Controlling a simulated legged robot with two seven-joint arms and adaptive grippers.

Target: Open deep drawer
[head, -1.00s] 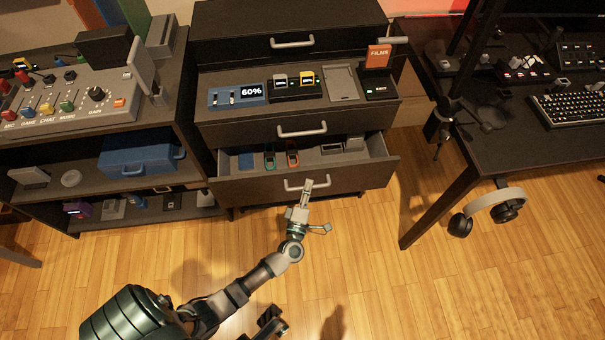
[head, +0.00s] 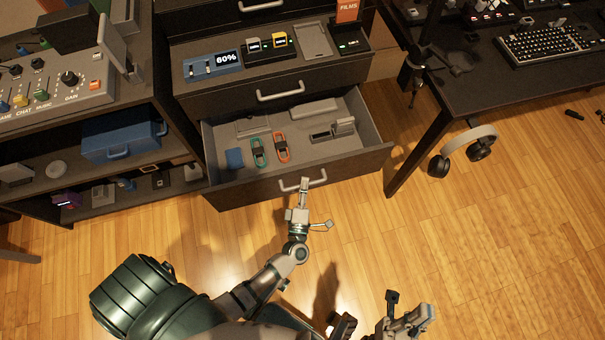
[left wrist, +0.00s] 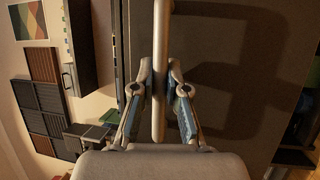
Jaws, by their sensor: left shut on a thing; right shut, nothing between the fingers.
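The deep bottom drawer (head: 350,167) of the dark cabinet is pulled well out, and its grey inside shows. Its light grey bar handle (head: 318,182) is on the front panel. My left gripper (head: 304,186) is at the handle and shut on it. In the left wrist view the handle (left wrist: 159,60) runs between the two fingers of the left gripper (left wrist: 159,100). My right gripper (head: 394,298) is low in the head view, over the floor, shut and empty, away from the drawer.
In the drawer lie a green carabiner-like item (head: 258,152), an orange one (head: 282,147), a blue item (head: 235,159) and grey pieces. A desk leg (head: 417,153) and headphones (head: 462,150) are to the right. Floor in front is clear.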

